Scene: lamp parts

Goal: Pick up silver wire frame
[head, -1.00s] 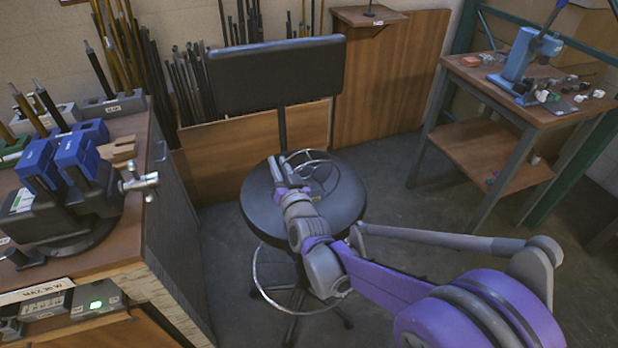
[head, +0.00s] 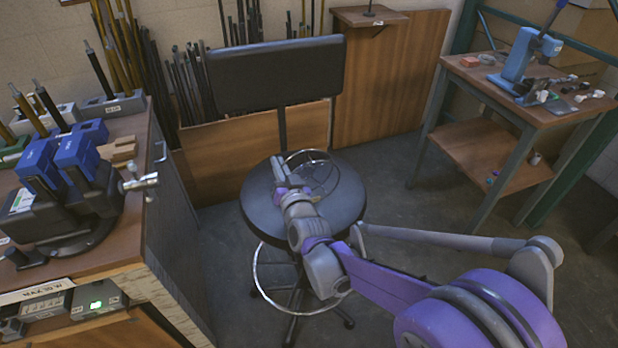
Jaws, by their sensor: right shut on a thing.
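The silver wire frame (head: 328,158), a thin wire ring shape, is at the stool seat, its near left part hidden by my gripper. My right gripper (head: 280,164) reaches over the black stool seat (head: 347,200) and is shut on the near left side of the wire frame. I cannot tell whether the frame is touching the seat or a little above it. My left gripper is not in view.
The stool's black backrest (head: 277,75) rises just behind the gripper. A workbench (head: 120,245) with a blue vise (head: 75,160) stands at left. A table (head: 475,75) with a blue press (head: 522,62) stands at right. Floor between stool and table is clear.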

